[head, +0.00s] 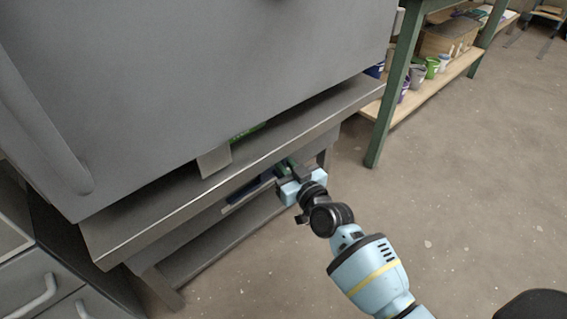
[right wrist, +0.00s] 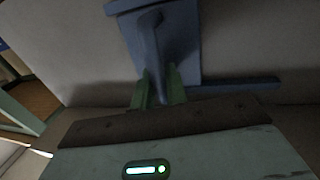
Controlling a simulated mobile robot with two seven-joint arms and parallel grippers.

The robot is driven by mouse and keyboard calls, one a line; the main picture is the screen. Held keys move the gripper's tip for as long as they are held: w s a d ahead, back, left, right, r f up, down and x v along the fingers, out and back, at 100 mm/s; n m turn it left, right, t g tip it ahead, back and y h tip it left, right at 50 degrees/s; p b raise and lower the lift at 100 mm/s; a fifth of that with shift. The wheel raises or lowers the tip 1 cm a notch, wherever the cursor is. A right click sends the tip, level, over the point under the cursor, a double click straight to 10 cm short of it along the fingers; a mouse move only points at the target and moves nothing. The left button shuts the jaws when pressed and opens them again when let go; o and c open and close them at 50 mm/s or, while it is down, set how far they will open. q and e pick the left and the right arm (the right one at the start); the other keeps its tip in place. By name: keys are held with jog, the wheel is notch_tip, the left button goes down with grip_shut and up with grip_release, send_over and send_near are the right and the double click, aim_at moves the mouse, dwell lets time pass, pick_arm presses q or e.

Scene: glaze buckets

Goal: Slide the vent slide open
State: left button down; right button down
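The vent slide (right wrist: 186,48) is a blue plate with a raised blue handle (right wrist: 157,52) on the underside of the kiln area. In the head view blue parts (head: 248,189) show below the metal shelf edge, partly hidden by it. My right gripper (head: 287,170) reaches under that edge. In the right wrist view the green fingers of my right gripper (right wrist: 160,88) stand on both sides of the handle, close against it, with the handle filling the gap. How far the slide is open cannot be told. My left gripper is not in view.
A large grey kiln body (head: 200,80) stands on a metal stand (head: 230,160) just above my right gripper. A green shelf rack (head: 385,110) with several buckets is at the upper right. Grey drawers (head: 40,285) are at the lower left. The floor (head: 470,180) on the right is clear.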

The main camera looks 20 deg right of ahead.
jog(key=shift+s+a, duration=0.15)
jog(key=shift+a, duration=0.2)
jog(key=s+a+p, duration=0.2)
jog(key=a+p, duration=0.1)
jog(key=a, duration=0.4)
jog(key=shift+s+p, duration=0.3)
jog(key=shift+p, duration=0.05)
jog(key=c, duration=1.5)
grip_release()
jog(key=s+d+p, duration=0.1)
jog(key=s+p, duration=0.2)
jog(key=s, duration=0.4)
jog(key=shift+s, duration=0.35)
